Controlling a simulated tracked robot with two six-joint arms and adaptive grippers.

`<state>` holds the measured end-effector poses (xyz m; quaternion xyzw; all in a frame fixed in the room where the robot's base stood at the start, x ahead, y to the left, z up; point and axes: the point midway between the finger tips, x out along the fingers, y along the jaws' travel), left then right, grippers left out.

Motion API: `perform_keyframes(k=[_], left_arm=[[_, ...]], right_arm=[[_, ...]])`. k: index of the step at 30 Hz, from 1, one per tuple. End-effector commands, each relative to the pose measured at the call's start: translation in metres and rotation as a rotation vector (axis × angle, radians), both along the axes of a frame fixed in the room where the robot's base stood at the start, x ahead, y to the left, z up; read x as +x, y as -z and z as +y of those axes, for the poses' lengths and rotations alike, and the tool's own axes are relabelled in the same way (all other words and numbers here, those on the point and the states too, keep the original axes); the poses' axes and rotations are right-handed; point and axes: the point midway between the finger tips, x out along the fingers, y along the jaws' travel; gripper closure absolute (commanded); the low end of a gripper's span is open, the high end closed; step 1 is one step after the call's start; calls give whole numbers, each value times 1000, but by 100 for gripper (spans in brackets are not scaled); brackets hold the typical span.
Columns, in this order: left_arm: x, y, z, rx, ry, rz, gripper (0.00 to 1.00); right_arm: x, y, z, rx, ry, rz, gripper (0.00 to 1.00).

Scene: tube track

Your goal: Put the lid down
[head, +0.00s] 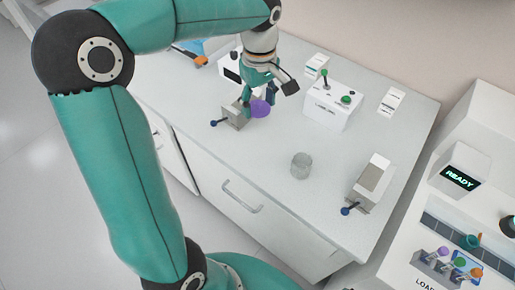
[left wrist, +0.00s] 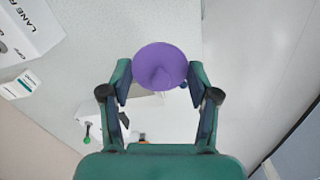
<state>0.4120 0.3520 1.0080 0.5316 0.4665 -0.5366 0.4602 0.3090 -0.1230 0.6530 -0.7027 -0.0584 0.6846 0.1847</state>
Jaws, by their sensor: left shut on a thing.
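A purple lid (head: 261,108) is held at the tips of my left gripper (head: 259,92), over the far-left part of the white bench. In the left wrist view the round purple lid (left wrist: 160,66) sits between the two fingertips of the left gripper (left wrist: 158,78), which are shut on it. I cannot tell whether the lid touches the block. My right gripper is not in view.
A clear glass beaker (head: 301,166) stands mid-bench. A second grey fixture (head: 371,178) with a blue knob is near the right edge. A white control box (head: 329,107) stands at the back. A rack with colored caps (head: 445,262) is on the right-hand machine. The bench front-middle is clear.

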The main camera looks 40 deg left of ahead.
Motion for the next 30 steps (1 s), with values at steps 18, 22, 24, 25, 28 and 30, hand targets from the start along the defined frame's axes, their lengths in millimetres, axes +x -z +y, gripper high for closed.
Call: perform_keyframes(k=[18, 22, 24, 25, 28, 30], left_arm=[[1, 133, -2, -1, 3, 2, 53], [1, 141, -2, -1, 3, 2, 53], [0, 150, -2, -2, 3, 3, 53], [0, 154, -2, -2, 3, 4, 53], [0, 169, -2, -1, 4, 4, 53], [1, 175, -2, -2, 3, 2, 53]], right_arm=[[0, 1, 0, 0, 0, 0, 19], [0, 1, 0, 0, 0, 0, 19], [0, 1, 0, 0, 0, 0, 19], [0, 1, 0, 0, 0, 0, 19], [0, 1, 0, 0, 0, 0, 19], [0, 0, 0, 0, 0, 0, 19]])
